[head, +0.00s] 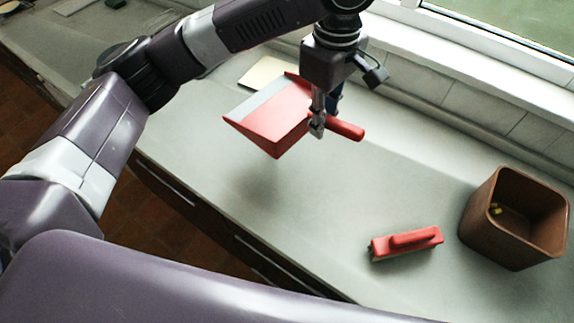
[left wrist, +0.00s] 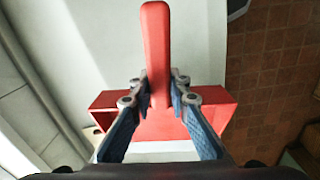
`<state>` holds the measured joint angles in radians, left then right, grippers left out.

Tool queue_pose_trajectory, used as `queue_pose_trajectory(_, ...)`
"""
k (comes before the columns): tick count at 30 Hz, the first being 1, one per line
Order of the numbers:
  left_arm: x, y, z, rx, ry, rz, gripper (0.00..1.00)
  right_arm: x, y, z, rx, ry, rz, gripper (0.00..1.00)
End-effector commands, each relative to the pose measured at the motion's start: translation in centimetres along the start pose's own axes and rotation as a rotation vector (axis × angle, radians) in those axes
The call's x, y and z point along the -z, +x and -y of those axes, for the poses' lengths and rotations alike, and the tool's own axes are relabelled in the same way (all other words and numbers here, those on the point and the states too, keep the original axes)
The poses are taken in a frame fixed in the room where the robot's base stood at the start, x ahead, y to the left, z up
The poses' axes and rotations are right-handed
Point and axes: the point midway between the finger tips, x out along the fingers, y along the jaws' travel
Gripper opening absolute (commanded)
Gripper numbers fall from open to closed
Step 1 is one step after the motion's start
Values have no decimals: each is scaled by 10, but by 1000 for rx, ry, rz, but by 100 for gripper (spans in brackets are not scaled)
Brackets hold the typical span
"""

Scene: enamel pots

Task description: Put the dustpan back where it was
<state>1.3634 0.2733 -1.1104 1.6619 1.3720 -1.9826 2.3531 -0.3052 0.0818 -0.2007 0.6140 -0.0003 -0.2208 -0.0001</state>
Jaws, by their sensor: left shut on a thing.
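The red dustpan (head: 277,122) with a grey front lip hangs above the grey counter in the head view, and a shadow lies on the counter below it. My left gripper (head: 318,127) is shut on the dustpan near where the handle meets the pan. The red handle sticks out to the right of the fingers. In the left wrist view the handle (left wrist: 156,45) points up the picture between the two fingers of my left gripper (left wrist: 160,95), with the pan (left wrist: 160,124) behind them. My right gripper is not in view.
A red hand brush (head: 406,242) lies on the counter (head: 330,200) at the lower right. A brown open bin (head: 513,218) stands right of it, with small yellow bits inside. A flat cream board (head: 268,73) lies behind the dustpan. The mid-counter is clear.

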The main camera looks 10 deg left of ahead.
Motion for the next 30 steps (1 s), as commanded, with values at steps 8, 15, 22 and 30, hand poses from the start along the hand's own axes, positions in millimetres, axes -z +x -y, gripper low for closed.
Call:
queue_pose_trajectory(8, -18, 1, -11, 16, -125, 3, 0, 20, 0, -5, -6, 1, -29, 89)
queue_pose_trajectory(15, -19, 56, -9, 19, -128, 4, 0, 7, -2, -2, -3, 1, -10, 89)
queue_pose_trajectory(22, -19, 115, -9, 18, -127, 1, 0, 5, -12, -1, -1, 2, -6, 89)
queue_pose_trajectory(30, -19, 150, -10, 13, -127, 2, 0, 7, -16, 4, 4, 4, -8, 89)
